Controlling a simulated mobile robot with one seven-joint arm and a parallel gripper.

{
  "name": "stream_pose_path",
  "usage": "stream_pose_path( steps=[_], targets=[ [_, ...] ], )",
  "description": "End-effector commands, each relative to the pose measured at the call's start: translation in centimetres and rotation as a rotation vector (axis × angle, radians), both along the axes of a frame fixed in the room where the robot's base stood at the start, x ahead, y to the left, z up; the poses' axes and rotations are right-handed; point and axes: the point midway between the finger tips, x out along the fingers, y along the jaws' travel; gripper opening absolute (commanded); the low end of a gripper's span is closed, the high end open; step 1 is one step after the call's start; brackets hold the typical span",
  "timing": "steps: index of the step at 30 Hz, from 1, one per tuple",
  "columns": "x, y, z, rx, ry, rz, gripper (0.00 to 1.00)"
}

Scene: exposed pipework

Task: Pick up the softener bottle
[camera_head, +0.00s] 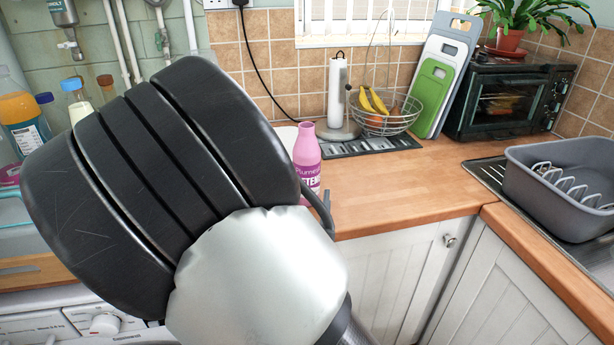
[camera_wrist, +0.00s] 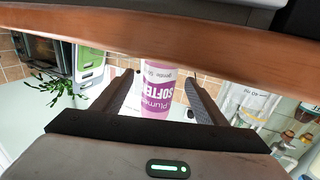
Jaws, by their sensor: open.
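The softener bottle (camera_head: 307,152) is pink with a purple label and stands upright on the wooden worktop. In the head view, my arm hides its lower left part. In the wrist view, which is turned over, the bottle (camera_wrist: 158,92) shows between and beyond the two dark fingers of my gripper (camera_wrist: 161,80). The fingers are open with a gap on both sides of the bottle. I cannot tell how far their tips reach along it. In the head view, most of my gripper is hidden behind my arm; a dark part shows just right of the bottle.
The wooden worktop (camera_head: 400,180) is clear right of the bottle; its front edge crosses the wrist view. Behind are a paper roll holder (camera_head: 337,92), a wire fruit basket (camera_head: 388,120), cutting boards (camera_head: 433,92) and a black oven (camera_head: 508,102). A grey dish tub (camera_head: 560,205) is at right.

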Motion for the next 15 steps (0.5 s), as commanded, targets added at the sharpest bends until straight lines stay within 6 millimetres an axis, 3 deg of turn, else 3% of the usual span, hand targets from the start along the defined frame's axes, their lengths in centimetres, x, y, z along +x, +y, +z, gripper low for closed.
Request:
stream_pose_path(
  steps=[5,15],
  targets=[
    [1.2,-0.1,0.0,0.000,-0.001,0.000,0.66],
    [5.6,-0.4,0.0,-0.001,0.000,0.000,0.66]
  ],
)
